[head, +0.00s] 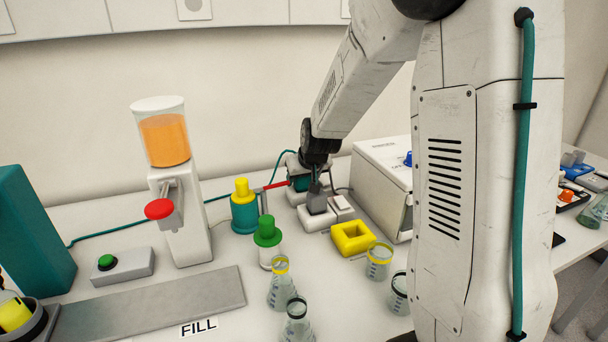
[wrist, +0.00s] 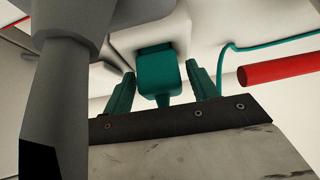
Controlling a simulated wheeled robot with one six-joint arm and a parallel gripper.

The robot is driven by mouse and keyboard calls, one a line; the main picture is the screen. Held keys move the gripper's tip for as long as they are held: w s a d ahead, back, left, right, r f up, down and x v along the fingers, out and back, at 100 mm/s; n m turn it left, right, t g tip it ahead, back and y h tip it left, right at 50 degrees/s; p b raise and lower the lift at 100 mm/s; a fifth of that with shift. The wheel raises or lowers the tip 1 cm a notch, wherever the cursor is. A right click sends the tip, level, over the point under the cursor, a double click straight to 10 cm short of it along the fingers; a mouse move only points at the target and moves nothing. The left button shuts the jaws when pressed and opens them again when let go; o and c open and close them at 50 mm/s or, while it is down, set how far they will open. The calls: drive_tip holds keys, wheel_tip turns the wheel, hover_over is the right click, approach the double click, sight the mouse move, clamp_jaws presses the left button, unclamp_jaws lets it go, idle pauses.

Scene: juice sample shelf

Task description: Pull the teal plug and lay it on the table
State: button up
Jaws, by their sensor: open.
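The teal plug (wrist: 157,75) shows in the wrist view, a block with a narrower end towards the camera. It sits at a pale surface, which I take to be the white power strip (head: 318,222). My gripper (wrist: 160,68) is open, one teal finger on each side of the plug, with a visible gap at both sides. In the head view my gripper (head: 299,170) is low at the back of the strip, behind a grey plug (head: 316,201). There the teal plug cannot be told apart from the teal fingers.
The grey plug (wrist: 62,80) stands close at left in the wrist view. A red bar (wrist: 280,70) is close at right. Teal-yellow (head: 244,212) and green-topped (head: 267,240) containers, a yellow block (head: 352,238) and a white box (head: 385,180) stand around. Bare table lies beside the juice dispenser (head: 175,195).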

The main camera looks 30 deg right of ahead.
drive_tip(key=c, duration=1.1)
drive_tip(key=shift+o, duration=0.2)
drive_tip(key=shift+r, duration=0.7)
drive_tip(key=shift+r, duration=1.55)
